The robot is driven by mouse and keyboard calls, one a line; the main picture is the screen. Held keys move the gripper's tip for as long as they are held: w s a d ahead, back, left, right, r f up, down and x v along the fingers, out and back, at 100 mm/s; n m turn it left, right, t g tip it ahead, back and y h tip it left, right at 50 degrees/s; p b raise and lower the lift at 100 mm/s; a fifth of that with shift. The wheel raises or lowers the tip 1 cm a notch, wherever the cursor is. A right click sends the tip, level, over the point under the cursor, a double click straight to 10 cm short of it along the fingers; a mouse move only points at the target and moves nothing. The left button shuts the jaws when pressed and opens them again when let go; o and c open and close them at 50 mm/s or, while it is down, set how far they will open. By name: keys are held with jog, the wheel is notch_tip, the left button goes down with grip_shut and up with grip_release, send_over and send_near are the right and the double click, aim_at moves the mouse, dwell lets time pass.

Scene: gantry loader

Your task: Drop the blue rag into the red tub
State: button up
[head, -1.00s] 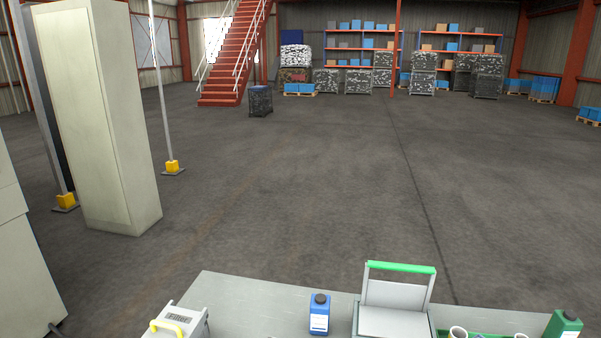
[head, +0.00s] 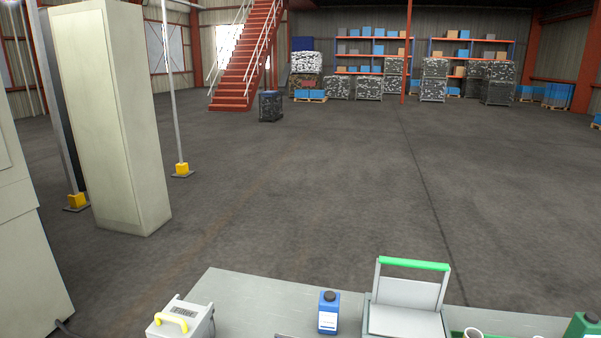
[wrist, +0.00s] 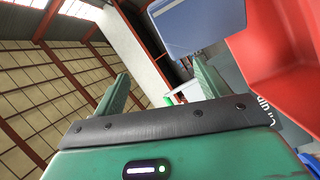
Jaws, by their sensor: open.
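My gripper (wrist: 161,84) shows in the wrist view with its two green fingers apart, so it is open, and I see nothing held between them. A red, smooth-walled thing, which looks like the red tub (wrist: 277,52), fills the upper right of the wrist view, to the right of the fingers and cut off by the frame. I cannot make out the blue rag in either view. Neither my gripper nor the tub is in the head view.
A bench (head: 255,294) runs along the bottom of the head view. On it are a filter box (head: 182,321) with a yellow handle, a blue bottle (head: 328,313), a grey device (head: 406,295) with a green bar, and a green bottle (head: 584,326). A tall cabinet (head: 112,120) stands left.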

jog(key=p+v, duration=0.3)
jog(key=v, duration=0.4)
jog(key=shift+s+a, duration=0.25)
jog(key=shift+s, duration=0.05)
